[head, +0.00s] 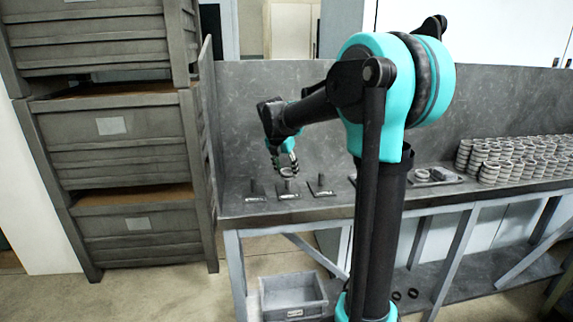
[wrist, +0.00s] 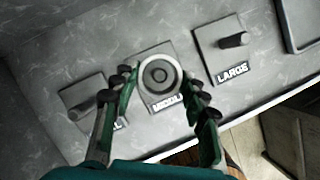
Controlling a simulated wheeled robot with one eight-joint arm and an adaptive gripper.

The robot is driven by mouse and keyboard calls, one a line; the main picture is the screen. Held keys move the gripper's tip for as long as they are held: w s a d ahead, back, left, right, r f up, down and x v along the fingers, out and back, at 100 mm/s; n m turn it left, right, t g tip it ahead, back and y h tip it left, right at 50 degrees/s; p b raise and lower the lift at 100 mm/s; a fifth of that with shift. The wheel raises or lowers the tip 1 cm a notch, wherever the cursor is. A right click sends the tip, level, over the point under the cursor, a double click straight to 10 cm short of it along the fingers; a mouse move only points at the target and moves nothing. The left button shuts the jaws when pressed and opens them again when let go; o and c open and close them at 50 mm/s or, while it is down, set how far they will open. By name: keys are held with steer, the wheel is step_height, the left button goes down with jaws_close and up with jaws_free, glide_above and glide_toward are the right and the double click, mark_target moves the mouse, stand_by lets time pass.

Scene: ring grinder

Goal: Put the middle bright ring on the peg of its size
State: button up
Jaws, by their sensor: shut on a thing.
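My gripper (wrist: 158,82) is shut on a bright grey ring (wrist: 147,66), with one finger on each side of it. In the head view my gripper (head: 287,160) holds the ring (head: 289,173) above the middle peg (head: 288,187), with a small gap. In the wrist view the ring lies over the plate marked MIDDLE (wrist: 152,50), and a round form shows inside its hole, seemingly the peg top. The small peg (wrist: 84,108) stands to the left, its label partly hidden by a finger. The large peg (wrist: 234,41) stands to the right on the plate marked LARGE.
Stacks of rings (head: 510,160) stand on the bench at the right. A tray with parts (head: 434,177) lies nearer the middle. A bench back panel (head: 265,100) rises behind the pegs. Stacked crates (head: 120,145) stand left, and a grey bin (head: 292,295) sits below.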

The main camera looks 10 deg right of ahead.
mark_target(287, 178)
steer(key=shift+f, duration=1.8)
steer(key=shift+f, duration=0.55)
steer(key=o, duration=0.9)
steer(key=shift+o, duration=0.2)
steer(key=v, duration=1.1)
steer(key=shift+s, duration=0.1)
